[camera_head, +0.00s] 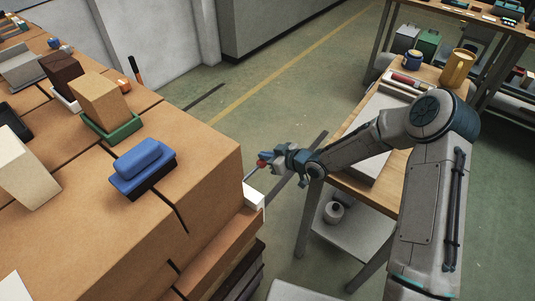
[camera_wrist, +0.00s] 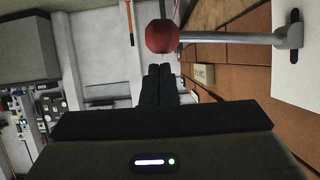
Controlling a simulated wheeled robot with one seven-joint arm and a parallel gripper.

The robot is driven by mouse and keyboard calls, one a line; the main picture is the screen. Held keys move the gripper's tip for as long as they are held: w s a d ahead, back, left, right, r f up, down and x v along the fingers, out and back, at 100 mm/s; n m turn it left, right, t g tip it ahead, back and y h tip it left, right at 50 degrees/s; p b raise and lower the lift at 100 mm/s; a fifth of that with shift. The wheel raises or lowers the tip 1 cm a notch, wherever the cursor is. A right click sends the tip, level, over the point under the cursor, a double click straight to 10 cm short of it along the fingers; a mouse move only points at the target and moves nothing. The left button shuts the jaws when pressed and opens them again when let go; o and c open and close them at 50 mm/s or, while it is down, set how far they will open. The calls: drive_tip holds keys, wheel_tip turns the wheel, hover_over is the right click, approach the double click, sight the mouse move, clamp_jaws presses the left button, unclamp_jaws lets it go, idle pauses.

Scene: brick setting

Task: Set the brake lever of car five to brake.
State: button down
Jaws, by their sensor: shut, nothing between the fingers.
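The brake lever is a grey rod with a red ball knob (camera_wrist: 161,36). In the wrist view the rod runs right from the knob to a pivot on a white plate (camera_wrist: 294,95) with a dark slot. The head view also shows the red knob (camera_head: 261,163) and part of the white plate (camera_head: 253,197) at the side of the brown block stack. My gripper (camera_wrist: 158,70) is shut and empty, with its fingertips just below the knob in the wrist picture. I cannot tell if they touch it. A small label (camera_wrist: 204,76) sits on the brown surface; its text is not clearly readable.
The brown stack (camera_head: 205,160) fills the left, with a blue block (camera_head: 139,161) and several other blocks on top. A wooden bench (camera_head: 350,155) stands under my arm at the right. Open green floor (camera_head: 265,100) lies between and behind them.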

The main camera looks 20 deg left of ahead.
drive_tip(key=shift+w+d+f+b, duration=0.15)
drive_tip(key=shift+f+b, duration=0.3)
drive_tip(key=shift+f, duration=0.15)
drive_tip(key=shift+w+d+f+b, duration=0.15)
drive_tip(key=shift+f+b, duration=0.25)
drive_tip(key=shift+f, duration=0.2)
drive_tip(key=v, duration=1.3)
drive_tip(key=shift+s+d+r, duration=0.2)
drive_tip(key=shift+d, duration=0.05)
